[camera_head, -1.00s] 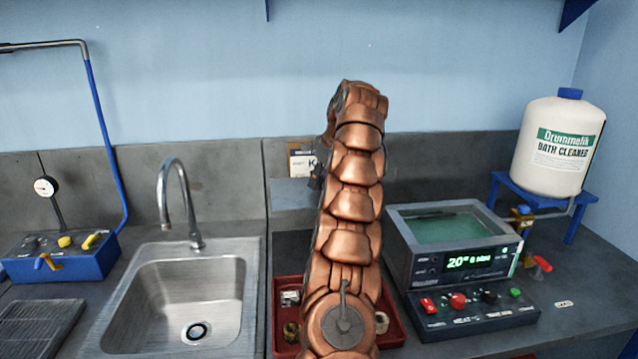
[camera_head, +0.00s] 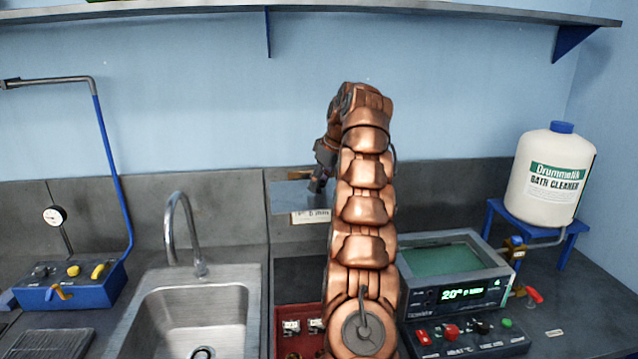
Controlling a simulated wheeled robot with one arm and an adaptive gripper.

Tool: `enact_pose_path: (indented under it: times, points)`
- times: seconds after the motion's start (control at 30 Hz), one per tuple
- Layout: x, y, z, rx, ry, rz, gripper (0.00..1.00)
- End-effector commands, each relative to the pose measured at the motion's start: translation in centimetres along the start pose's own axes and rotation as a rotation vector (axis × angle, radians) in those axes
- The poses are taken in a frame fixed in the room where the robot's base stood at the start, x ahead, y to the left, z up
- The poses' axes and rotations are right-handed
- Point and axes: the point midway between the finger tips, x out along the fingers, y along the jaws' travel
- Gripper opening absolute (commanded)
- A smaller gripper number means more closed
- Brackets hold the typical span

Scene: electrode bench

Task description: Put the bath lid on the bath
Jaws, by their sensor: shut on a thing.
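The bath (camera_head: 455,295) stands on the right of the bench, a grey box with a lit display on its front. Its top is open and shows greenish liquid inside. My gripper (camera_head: 321,186) is left of the bath, near the back wall, partly hidden by my arm. It is shut on a flat blue-grey panel (camera_head: 287,197), which looks like the bath lid. The panel is apart from the bath, and its right part is hidden behind my gripper and arm.
A sink (camera_head: 195,310) with a tall tap (camera_head: 185,230) is at left. A control box (camera_head: 470,337) fronts the bath; a cleaner bottle (camera_head: 550,180) stands at right. A shelf (camera_head: 420,10) runs above.

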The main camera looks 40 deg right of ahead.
Motion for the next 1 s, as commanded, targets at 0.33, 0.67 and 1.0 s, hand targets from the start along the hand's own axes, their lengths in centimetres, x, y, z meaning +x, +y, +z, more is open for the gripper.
enact_pose_path:
  times: [0.33,0.67,1.0]
  points:
    - [-1.5,0.0,-0.7,0.000,0.001,0.001,0.00]
    - [-2.7,0.0,-1.1,0.000,0.001,0.001,0.00]
    - [-2.8,0.0,-1.1,0.000,0.001,0.001,0.00]
